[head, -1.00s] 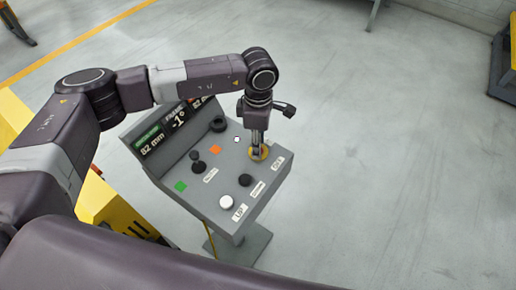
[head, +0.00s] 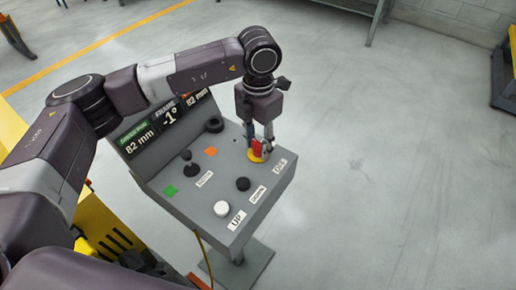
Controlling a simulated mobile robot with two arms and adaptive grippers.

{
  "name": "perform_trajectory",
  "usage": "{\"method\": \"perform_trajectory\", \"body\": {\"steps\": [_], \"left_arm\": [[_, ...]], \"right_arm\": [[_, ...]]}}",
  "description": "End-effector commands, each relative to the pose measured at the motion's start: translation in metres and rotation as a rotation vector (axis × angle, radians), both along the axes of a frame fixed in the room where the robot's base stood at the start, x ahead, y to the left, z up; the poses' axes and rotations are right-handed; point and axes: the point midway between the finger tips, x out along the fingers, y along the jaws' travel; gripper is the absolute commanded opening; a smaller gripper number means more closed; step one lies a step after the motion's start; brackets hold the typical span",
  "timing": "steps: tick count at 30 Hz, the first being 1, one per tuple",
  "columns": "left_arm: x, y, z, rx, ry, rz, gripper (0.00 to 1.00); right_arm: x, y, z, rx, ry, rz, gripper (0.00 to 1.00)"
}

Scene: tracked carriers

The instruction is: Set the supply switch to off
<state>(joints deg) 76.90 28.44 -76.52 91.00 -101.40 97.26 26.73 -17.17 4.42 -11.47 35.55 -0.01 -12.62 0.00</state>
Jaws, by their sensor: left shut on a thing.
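The supply switch (head: 257,148) is a red handle on a yellow round plate at the right end of the grey control panel (head: 212,243). A label reading OFF (head: 281,166) lies just to its lower right. My left gripper (head: 262,140) points down from above and is shut on the red handle. Its fingers partly cover the handle, so the exact angle of the switch is hard to tell. My right gripper is not in view.
The panel also carries a black joystick (head: 191,168), a black knob (head: 214,125), a white UP button (head: 222,208), a black DOWN button (head: 243,184), and a screen (head: 165,115) reading 82 mm and -1°.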

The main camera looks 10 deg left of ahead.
Motion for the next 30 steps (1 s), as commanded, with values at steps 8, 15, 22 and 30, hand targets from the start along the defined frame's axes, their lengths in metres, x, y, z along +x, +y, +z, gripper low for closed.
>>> {"method": "perform_trajectory", "body": {"steps": [8,15,22,30], "left_arm": [[0.002,-0.001,0.001,-0.003,-0.009,0.143,0.09],[0.002,-0.001,0.003,-0.003,-0.009,0.194,0.09],[0.003,0.0,0.003,-0.003,-0.009,0.203,0.09],[0.003,0.0,0.004,-0.004,-0.009,0.202,0.4]], "right_arm": [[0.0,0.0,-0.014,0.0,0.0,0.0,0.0],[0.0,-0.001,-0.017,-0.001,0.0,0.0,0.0],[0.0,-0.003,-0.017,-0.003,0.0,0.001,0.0],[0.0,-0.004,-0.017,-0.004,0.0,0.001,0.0]]}}
